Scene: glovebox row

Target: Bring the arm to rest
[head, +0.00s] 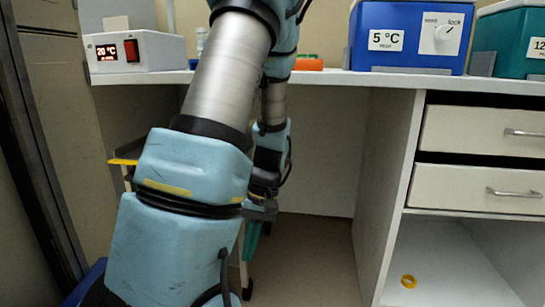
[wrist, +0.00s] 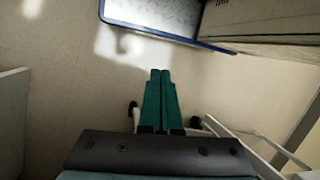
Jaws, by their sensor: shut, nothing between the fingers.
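My arm reaches up through the middle of the head view and bends back down in front of the bench's knee space. My gripper (wrist: 160,75) has two green fingers lying side by side and touching, with nothing between them, in the wrist view. It points down toward the beige floor. In the head view my gripper (head: 250,245) shows only in part, low behind my own arm links; its fingertips are hard to make out there.
The bench top (head: 385,80) carries a white box reading 20 °C (head: 135,52), a blue 5 °C box (head: 410,38) and a teal box (head: 510,45). Drawers (head: 480,130) stand right, above a shelf with a yellow ring (head: 408,281). A blue-edged panel (wrist: 165,14) lies ahead in the wrist view.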

